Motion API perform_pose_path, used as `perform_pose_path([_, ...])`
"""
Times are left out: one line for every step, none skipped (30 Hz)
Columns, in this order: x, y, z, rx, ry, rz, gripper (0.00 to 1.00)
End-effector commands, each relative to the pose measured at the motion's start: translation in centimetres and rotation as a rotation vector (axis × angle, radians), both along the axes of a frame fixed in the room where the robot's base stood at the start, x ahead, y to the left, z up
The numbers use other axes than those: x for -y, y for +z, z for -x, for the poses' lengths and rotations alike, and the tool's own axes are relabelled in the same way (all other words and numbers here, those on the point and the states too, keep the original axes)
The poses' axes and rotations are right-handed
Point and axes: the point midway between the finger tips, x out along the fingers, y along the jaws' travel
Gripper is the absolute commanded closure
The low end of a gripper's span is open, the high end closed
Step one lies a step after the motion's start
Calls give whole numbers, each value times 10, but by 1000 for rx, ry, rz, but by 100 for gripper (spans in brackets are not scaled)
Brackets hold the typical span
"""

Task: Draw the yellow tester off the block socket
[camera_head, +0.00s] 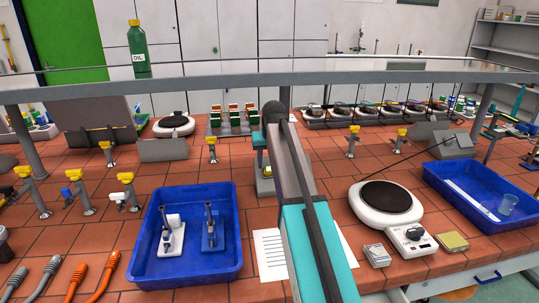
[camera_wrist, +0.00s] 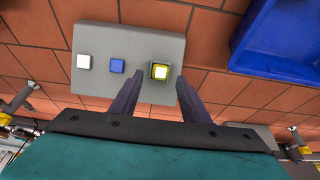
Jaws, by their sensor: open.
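The block socket is a light grey block (camera_wrist: 105,45), seen from above in the wrist view. A white square piece (camera_wrist: 84,61), a blue one (camera_wrist: 116,66) and the yellow tester (camera_wrist: 160,71) sit in a row on it. The tester has a pale centre and stands in a dark-rimmed seat at the row's right end. My gripper (camera_wrist: 151,84) is open, its two dark fingers reaching toward the tester, tips near its left and right sides. I see no contact, and cannot tell the height gap. In the head view my arm hides most of this spot.
A blue tray (camera_head: 149,235) with two small devices stands left of my arm. A round hotplate (camera_head: 357,213) and another blue tray (camera_head: 432,178) stand to the right. White paper (camera_head: 267,262) lies under my arm. A raised shelf rail (camera_head: 210,86) spans the bench behind.

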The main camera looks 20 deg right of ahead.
Motion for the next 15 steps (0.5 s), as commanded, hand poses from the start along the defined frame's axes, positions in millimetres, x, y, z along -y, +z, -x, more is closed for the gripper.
perform_pose_path([0,-6,-2,-3,0,-1,58])
perform_pose_path([0,-8,-4,-2,0,0,58])
perform_pose_path([1,-12,-5,-1,0,0,58])
perform_pose_path([1,-14,-6,-1,0,0,58])
perform_pose_path([1,-16,-7,-1,0,0,58])
perform_pose_path([1,-20,-8,-1,1,0,58])
perform_pose_path([1,-22,-9,-2,1,0,58])
perform_pose_path([1,-23,-10,-2,1,0,58])
perform_pose_path([1,-25,-10,-1,1,0,58])
perform_pose_path([1,-26,-11,-1,1,0,58])
perform_pose_path([1,-27,-11,0,1,0,58])
perform_pose_path([1,-27,-11,0,1,0,58])
perform_pose_path([1,-28,-11,0,1,0,58])
perform_pose_path([1,-28,-12,0,1,0,58])
perform_pose_path([1,-28,-12,0,1,0,58])
